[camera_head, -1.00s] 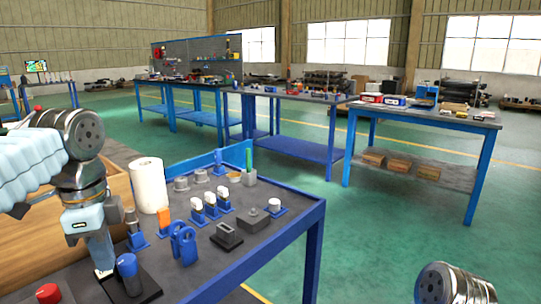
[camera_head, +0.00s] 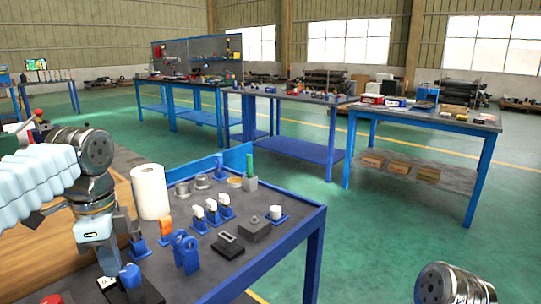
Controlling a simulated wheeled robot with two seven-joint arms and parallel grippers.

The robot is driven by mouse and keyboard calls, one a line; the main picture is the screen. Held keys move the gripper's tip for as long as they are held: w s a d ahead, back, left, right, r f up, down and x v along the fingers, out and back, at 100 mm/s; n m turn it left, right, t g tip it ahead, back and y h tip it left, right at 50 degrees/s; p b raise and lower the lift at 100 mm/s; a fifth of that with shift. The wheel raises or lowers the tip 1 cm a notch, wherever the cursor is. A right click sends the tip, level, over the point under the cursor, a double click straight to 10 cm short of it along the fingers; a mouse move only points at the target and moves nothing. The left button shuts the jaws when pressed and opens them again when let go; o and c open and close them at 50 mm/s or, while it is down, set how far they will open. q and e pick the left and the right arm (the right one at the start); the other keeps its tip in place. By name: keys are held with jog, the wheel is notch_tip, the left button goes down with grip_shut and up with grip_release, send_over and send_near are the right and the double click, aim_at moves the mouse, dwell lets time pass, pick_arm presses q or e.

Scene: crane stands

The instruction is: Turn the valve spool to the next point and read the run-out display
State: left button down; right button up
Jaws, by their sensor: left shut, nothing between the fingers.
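My left gripper (camera_head: 108,263) hangs over the near left of the dark bench top, pointing down. It is shut, with nothing seen between its fingers. Its tips are close beside a blue-topped cylinder (camera_head: 130,274) on a black base; I cannot tell whether they touch. Which part is the valve spool, and where the run-out display is, I cannot make out. My right gripper is out of view; only a metal part of my right arm shows at the lower right.
The near bench (camera_head: 285,231) holds a white paper roll (camera_head: 150,191), blue clamps (camera_head: 185,252), an orange-topped part (camera_head: 166,228), white-topped pieces (camera_head: 211,210) and a dark slotted block (camera_head: 227,245). Other benches stand farther back across open green floor.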

pick_arm(q)
jog(key=shift+w+d+r, duration=0.1)
jog(key=shift+d+r, duration=0.05)
jog(key=shift+d, duration=0.05)
dwell(0.3)
jog(key=shift+a, duration=0.15)
jog(key=shift+a+r, duration=0.15)
jog(key=shift+r, duration=1.35)
jog(key=shift+a+r, duration=0.15)
jog(key=shift+r, duration=1.3)
